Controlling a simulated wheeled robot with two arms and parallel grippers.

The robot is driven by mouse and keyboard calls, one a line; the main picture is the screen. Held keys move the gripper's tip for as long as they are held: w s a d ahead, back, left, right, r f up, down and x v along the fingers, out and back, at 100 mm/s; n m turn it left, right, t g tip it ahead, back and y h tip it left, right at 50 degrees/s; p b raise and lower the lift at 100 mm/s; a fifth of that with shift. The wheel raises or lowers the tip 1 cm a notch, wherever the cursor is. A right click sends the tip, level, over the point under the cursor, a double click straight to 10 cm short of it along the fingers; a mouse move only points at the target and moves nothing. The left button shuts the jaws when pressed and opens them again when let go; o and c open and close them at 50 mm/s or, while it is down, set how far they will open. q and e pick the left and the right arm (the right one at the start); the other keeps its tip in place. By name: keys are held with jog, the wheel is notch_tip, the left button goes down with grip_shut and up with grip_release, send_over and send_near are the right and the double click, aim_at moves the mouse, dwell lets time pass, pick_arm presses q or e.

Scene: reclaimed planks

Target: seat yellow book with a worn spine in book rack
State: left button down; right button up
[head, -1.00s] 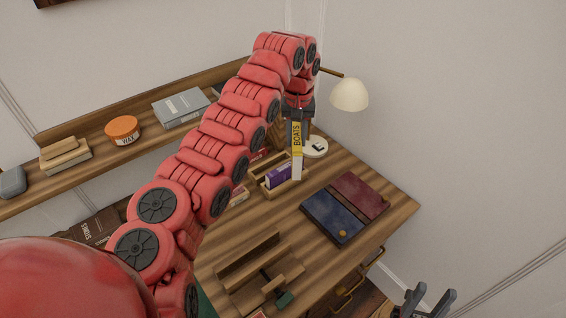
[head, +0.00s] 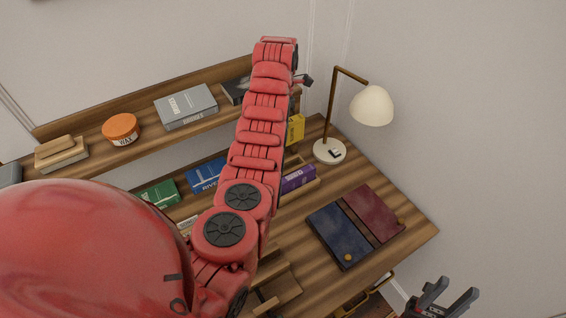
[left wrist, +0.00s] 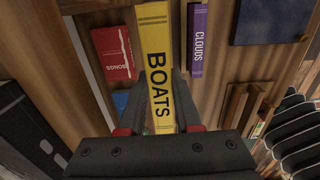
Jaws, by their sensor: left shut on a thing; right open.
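The yellow book (left wrist: 158,50) has BOATS on its spine and stands out in the left wrist view. My left gripper (left wrist: 163,82) is shut on it, with one finger on each side. In the head view my left arm hides most of this book, and only a yellow part (head: 295,129) shows beside the arm. My right gripper (head: 453,291) is open and empty at the lower right.
A blue book (head: 207,174) and a green book (head: 158,193) are left of my arm. A red book (left wrist: 113,53) shows in the wrist view. A lamp (head: 371,106) stands behind right. Blue (head: 339,234) and maroon (head: 373,213) folders lie on the desk's right.

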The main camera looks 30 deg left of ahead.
pick_arm(q)
notch_tip(320, 180, down, 15)
jog(key=shift+r, duration=0.1)
jog(key=shift+f, duration=0.4)
